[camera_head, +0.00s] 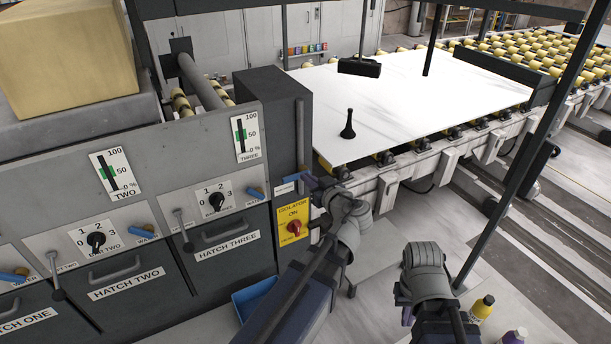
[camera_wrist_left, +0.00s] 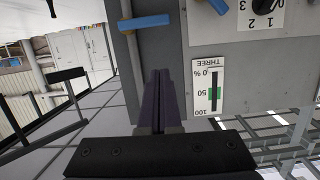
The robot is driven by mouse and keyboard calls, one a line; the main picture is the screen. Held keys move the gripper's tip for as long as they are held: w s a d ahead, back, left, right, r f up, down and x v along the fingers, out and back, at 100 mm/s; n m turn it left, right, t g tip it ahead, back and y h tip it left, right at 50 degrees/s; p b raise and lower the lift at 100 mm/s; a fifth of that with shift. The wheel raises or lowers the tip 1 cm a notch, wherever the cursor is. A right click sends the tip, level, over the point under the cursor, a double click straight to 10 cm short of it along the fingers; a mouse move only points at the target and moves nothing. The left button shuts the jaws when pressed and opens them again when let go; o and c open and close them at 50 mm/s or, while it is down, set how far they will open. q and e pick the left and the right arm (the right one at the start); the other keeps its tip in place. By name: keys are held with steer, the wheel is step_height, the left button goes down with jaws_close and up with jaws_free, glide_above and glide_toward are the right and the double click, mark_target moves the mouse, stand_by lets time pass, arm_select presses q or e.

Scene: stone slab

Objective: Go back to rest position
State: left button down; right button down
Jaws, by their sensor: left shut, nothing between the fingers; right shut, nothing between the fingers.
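My left gripper (camera_head: 309,183) is beside the right end of the hatch cabinet, close to a blue-handled lever (camera_head: 256,193) and above the yellow isolator panel (camera_head: 292,222). In the left wrist view its dark purple fingers (camera_wrist_left: 160,97) are together with nothing between them. In that view the panel with the THREE gauge (camera_wrist_left: 212,87) lies to the right of the fingers. My right gripper (camera_head: 407,315) is low in the picture, mostly hidden behind its own wrist, shut and empty, over the floor.
A white stone slab (camera_head: 425,98) lies on the roller conveyor, with a black handled tool (camera_head: 348,126) on it. A dark upright post (camera_head: 525,160) stands at right. A blue bin (camera_head: 250,297) and bottles (camera_head: 482,307) are on the floor.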

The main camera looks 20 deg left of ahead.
arm_select(q)
steer(key=s+d+f+m+g+h+b, duration=0.25)
steer(key=s+d+f+b, duration=0.2)
steer(key=f, duration=0.55)
steer(key=s+d+f+m+g+h+b, duration=0.2)
steer(key=s+d+f+m+h+b, duration=0.25)
steer(key=f, duration=0.65)
steer(key=s+d+f+m+g+h+b, duration=0.1)
steer(key=s+d+f+m+g+b, duration=0.2)
steer(key=d+f+b, duration=0.55)
steer(key=s+d+f+m+g+h+b, duration=0.2)
steer(key=s+d+f+m+h, duration=0.1)
steer(key=s+f, duration=0.4)
steer(key=shift+s+d+m, duration=0.15)
steer(key=shift+d+m, duration=0.25)
steer(key=shift+d, duration=0.25)
